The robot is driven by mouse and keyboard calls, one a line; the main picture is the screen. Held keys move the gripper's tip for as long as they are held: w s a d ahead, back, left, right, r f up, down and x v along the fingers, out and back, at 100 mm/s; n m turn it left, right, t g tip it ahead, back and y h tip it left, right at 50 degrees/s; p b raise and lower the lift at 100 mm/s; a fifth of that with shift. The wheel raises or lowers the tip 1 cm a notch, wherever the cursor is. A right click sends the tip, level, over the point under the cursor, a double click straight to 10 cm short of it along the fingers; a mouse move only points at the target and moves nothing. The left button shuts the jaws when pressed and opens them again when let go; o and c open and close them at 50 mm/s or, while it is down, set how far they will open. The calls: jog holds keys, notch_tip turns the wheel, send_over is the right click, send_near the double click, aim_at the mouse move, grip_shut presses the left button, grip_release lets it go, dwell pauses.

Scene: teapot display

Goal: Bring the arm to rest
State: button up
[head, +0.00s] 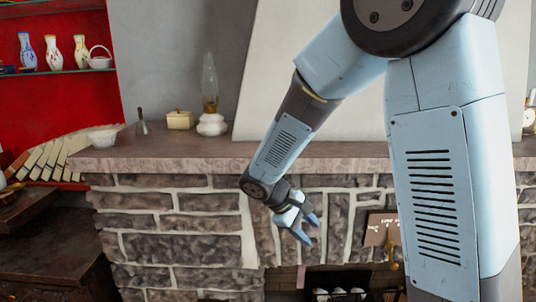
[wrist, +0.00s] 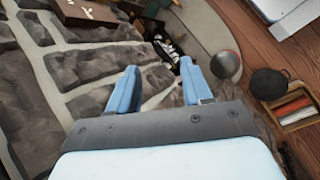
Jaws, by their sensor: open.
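My gripper (head: 308,229) hangs in front of the stone fireplace, below the mantel shelf (head: 225,153), with its fingers pointing down and to the right. In the wrist view my gripper (wrist: 160,88) shows two blue fingers spread apart with nothing between them. My arm reaches across the right half of the head view, bent at the elbow, and its lower part passes in front of the mantel.
The mantel holds an oil lamp (head: 211,115), a small box (head: 180,120), a bell (head: 142,121) and a white bowl (head: 102,137). A hanging sign (head: 378,229) is right of my gripper. The wrist view shows a wooden tray (wrist: 298,108) and dark pan (wrist: 268,84) on the floor.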

jog(key=s+d+r+m+t+y, duration=0.2)
jog(key=s+d+r+m, duration=0.3)
jog(key=s+r, duration=0.4)
jog(key=s+d+r+m+t+y, duration=0.2)
jog(key=s+d+r+m+y, duration=0.3)
jog(key=s+d+r, duration=0.3)
jog(key=shift+s+r, duration=0.55)
dwell(1.5)
